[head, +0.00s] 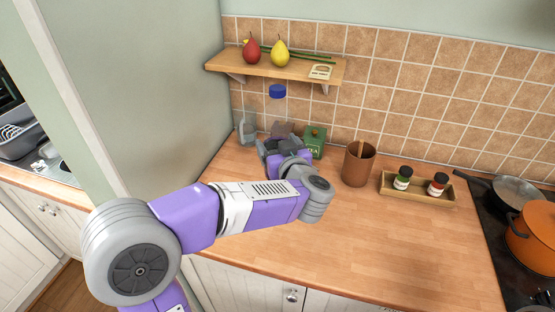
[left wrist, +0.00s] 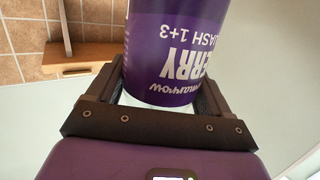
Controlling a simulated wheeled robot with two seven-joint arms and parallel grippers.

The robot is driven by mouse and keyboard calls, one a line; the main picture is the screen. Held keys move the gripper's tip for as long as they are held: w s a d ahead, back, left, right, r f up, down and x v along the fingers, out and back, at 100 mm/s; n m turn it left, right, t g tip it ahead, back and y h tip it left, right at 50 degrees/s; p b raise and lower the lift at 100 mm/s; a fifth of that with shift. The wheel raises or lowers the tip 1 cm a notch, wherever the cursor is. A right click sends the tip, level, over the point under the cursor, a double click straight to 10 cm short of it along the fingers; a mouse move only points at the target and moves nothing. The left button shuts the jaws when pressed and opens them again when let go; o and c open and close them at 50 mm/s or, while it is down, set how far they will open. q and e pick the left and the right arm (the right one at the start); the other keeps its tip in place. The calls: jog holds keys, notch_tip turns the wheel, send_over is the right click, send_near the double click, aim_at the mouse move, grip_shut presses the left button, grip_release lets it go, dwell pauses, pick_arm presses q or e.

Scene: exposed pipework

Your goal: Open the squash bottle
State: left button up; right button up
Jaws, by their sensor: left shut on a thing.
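The squash bottle shows its blue cap (head: 277,91) in the head view, just below the shelf, with the cap on top. The lower part of the bottle is partly hidden behind my left wrist. In the left wrist view the purple label of the squash bottle (left wrist: 190,50) fills the upper middle, with its lettering upside down. My left gripper (head: 272,148) is at the back left of the worktop, shut on the bottle's body. In the left wrist view a finger of the left gripper (left wrist: 160,98) lies on each side of the bottle. I cannot tell whether its base touches the worktop.
A wooden shelf (head: 265,64) with two fruit-shaped things hangs above. A green box (head: 314,142), a brown pot (head: 358,165) and a tray (head: 418,188) with two small jars stand to the right. A hob with an orange pot (head: 533,235) is far right. The front worktop is clear.

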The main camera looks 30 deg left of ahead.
aim_at(282, 114)
pick_arm(q)
notch_tip(282, 114, up, 10)
jog(key=p, duration=0.3)
jog(key=shift+f, duration=0.1)
jog(key=o, duration=0.8)
jog(key=shift+c, duration=0.2)
jog(key=c, duration=1)
